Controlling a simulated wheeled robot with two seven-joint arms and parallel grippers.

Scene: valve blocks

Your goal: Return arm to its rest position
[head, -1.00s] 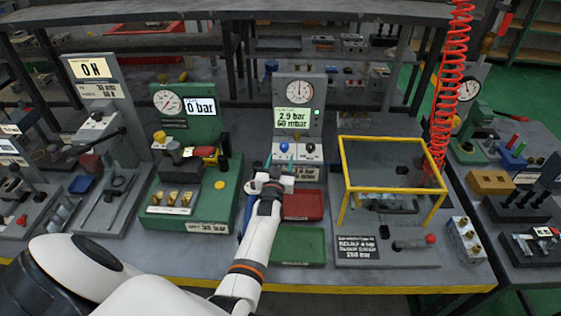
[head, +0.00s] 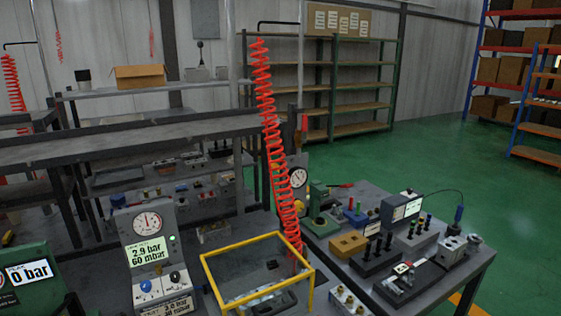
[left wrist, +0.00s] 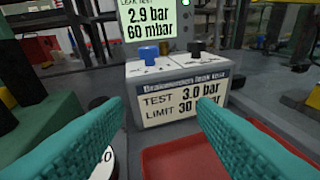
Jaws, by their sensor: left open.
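My left gripper (left wrist: 158,108) shows in the left wrist view, its two teal fingers apart with nothing between them. It faces the front of the leak tester (left wrist: 190,88), which reads 2.9 bar and 60 mbar, with a label of test 3.0 bar and limit 30. A blue knob (left wrist: 148,53) and a black knob (left wrist: 195,48) stand on its top, apart from the fingers. The tester also shows in the head view (head: 150,240), at the lower left. Neither of my arms shows in the head view now.
A red tray (left wrist: 180,160) lies below the fingers. A yellow frame (head: 240,245) stands right of the tester, with a coiled red hose (head: 275,140) hanging by it. A green unit (head: 40,280) reading 0 bar is at the left. Green floor (head: 400,165) is open behind.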

